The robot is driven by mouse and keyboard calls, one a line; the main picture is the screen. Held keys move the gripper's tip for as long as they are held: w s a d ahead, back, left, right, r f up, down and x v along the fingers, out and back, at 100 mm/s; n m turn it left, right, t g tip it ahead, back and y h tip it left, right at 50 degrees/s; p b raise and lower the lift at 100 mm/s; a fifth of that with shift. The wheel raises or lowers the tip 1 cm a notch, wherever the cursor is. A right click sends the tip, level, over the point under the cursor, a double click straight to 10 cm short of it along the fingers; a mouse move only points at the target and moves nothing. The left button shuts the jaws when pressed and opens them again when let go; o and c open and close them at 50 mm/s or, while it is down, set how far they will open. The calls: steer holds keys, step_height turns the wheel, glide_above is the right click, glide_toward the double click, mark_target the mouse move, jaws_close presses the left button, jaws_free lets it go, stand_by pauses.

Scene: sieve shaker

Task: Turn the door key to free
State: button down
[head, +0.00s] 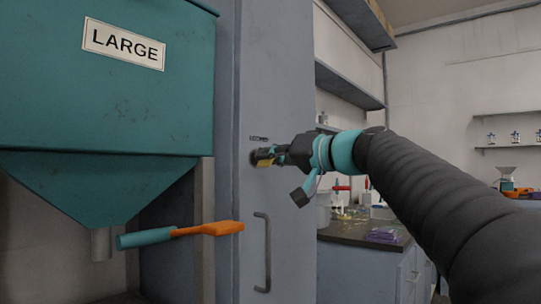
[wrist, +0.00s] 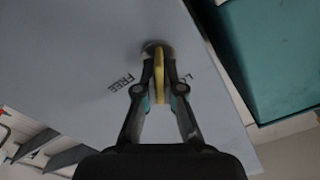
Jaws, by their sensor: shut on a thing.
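The yellow door key (wrist: 159,72) sits in a round lock (wrist: 150,47) on a blue-grey door (head: 276,80). My gripper (wrist: 158,95) is shut on the key's bow, one finger on each side. In the wrist view the bow is nearly edge-on and stands roughly upright in the picture. The word FREE (wrist: 121,82) is at its lower left. A second mark starting with L (wrist: 188,75) is at its lower right, partly hidden by a finger. In the head view my gripper (head: 265,156) is at the door and hides most of the key.
A grey door handle (head: 266,252) is below the lock. Left of the door is a teal hopper (head: 100,90) labelled LARGE, with an orange and teal lever (head: 208,229) sticking out near the door. A cluttered counter (head: 360,232) and shelves are behind my arm at right.

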steer(key=m+p, duration=0.1)
steer(key=m, duration=0.4)
steer(key=shift+m, duration=0.3)
steer(key=m+p, duration=0.1)
steer(key=m, duration=0.1)
steer(key=m+p, duration=0.1)
steer(key=m, duration=0.2)
steer(key=shift+f+m, duration=0.2)
steer(key=shift+m, duration=0.1)
steer(key=shift+p, duration=0.3)
steer(key=c, duration=1.3)
jaws_free()
steer(key=shift+s+d, duration=0.3)
steer(key=shift+d, duration=0.2)
steer(key=v, duration=1.1)
